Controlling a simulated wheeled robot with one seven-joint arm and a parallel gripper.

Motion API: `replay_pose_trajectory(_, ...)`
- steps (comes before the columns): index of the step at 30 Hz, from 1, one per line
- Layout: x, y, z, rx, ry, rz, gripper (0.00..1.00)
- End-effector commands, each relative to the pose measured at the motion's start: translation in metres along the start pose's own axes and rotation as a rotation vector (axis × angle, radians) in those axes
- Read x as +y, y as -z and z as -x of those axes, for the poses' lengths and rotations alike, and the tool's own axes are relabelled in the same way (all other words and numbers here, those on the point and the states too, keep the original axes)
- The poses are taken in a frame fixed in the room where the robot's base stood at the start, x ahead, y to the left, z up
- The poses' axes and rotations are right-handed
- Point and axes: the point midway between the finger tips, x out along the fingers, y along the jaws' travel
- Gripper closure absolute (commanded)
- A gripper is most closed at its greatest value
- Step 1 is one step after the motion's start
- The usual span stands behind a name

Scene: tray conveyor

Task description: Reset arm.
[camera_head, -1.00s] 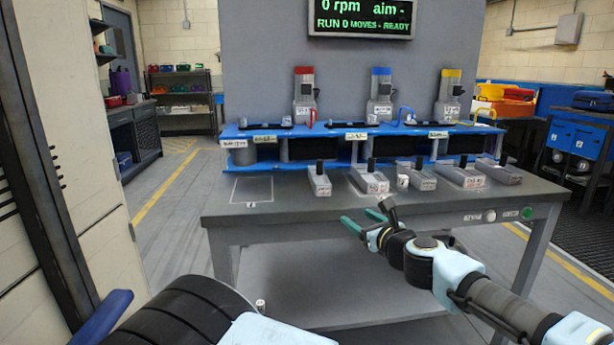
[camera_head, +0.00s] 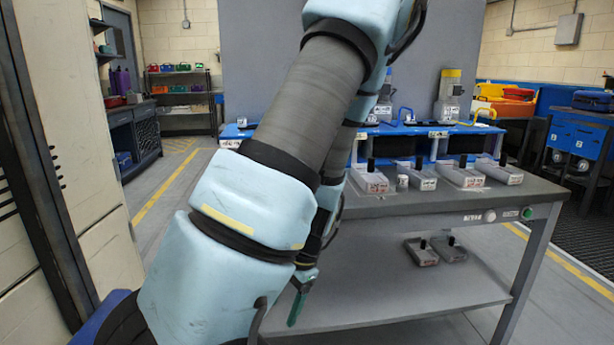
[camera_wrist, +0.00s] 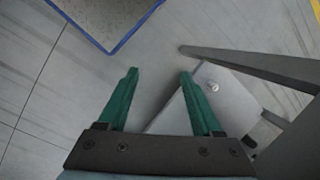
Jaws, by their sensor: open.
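My gripper has two green fingers, spread apart and empty in the wrist view (camera_wrist: 160,88), pointing down toward the floor. In the head view only one green finger shows clearly (camera_head: 297,307), low beside the left end of the workbench (camera_head: 430,203). My light-blue and grey arm is folded up through the middle of the head view. It hides the display, the left part of the bench and some of the blue rack (camera_head: 492,128).
Several grey blocks with black knobs stand on the bench, one of them here (camera_head: 461,176). Two similar blocks (camera_head: 421,252) lie on the lower shelf (camera_head: 400,298). A dark shelf unit with bins (camera_head: 182,102) stands far left. Floor is free left of the bench.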

Motion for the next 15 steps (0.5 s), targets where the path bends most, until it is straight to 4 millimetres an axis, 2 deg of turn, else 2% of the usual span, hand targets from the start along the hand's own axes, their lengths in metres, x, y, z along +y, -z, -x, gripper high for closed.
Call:
replay_pose_trajectory(3,-0.002,-0.004,0.028,0.08,-0.094,0.192,0.33)
replay_pose_trajectory(9,-0.012,-0.017,0.074,0.178,-0.179,0.45,0.33)
replay_pose_trajectory(15,-0.023,-0.031,0.105,0.237,-0.202,0.622,0.33)
